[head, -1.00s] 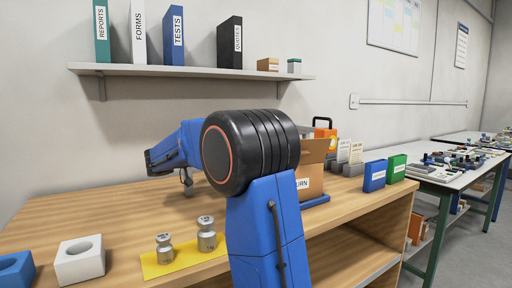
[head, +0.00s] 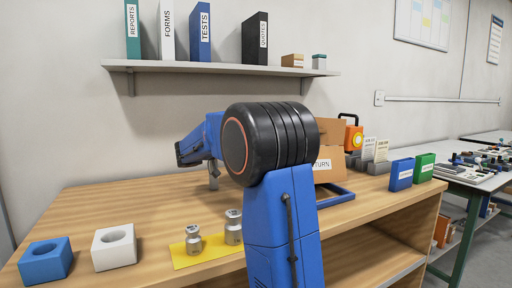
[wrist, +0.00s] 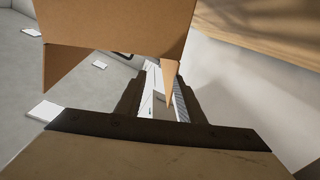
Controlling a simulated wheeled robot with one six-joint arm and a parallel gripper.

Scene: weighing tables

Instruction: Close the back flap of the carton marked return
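The brown carton marked return (head: 326,169) stands on the wooden table in the head view, its left part hidden behind my arm. A brown flap (head: 331,131) stands raised at its top. In the wrist view, a large brown cardboard panel (wrist: 115,22) fills the upper middle, with pointed pieces hanging at its left and right. My gripper (wrist: 158,92) shows there with its two dark fingers apart. The tip of the right-hand cardboard piece (wrist: 170,82) overlaps the gap between them; I cannot tell whether they touch. In the head view the fingertips cannot be made out.
A blue tray (head: 338,197) lies by the carton. Two metal weights (head: 193,241) stand on a yellow mat (head: 186,259). White (head: 115,252) and blue (head: 46,264) holed blocks are at front left. Blue (head: 401,174) and green (head: 424,168) boxes stand right. An orange device (head: 354,139) is behind.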

